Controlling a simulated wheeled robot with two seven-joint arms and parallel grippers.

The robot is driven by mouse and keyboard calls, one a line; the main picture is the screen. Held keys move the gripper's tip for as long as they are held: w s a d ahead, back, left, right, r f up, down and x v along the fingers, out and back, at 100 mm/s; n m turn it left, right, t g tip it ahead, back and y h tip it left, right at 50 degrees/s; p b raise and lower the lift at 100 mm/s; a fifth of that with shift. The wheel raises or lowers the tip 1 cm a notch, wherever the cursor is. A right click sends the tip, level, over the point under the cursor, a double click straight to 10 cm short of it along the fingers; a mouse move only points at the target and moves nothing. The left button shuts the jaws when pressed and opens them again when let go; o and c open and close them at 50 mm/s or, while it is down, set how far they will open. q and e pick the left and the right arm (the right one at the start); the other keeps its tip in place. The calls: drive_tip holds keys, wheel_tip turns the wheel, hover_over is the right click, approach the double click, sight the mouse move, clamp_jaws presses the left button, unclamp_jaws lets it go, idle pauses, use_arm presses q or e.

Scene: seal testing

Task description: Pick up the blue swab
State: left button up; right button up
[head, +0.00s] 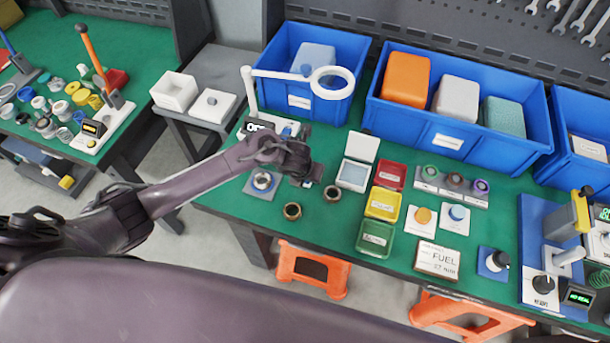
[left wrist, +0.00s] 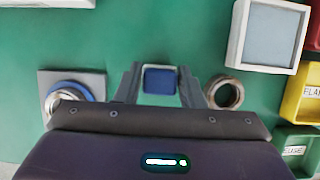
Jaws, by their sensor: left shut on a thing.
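The blue swab (left wrist: 160,80) is a small dark blue block with a pale rim in the left wrist view. It sits between the two fingers of my left gripper (left wrist: 160,88), which is shut on it. In the head view my left gripper (head: 306,177) is over the green table, left of the white open box. The swab is hard to make out there behind the gripper. My right gripper is not in view.
Blue bins (head: 455,137) line the back.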

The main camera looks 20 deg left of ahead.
use_arm(q)
wheel_tip(320, 180, up, 20)
drive_tip(key=p, duration=0.7)
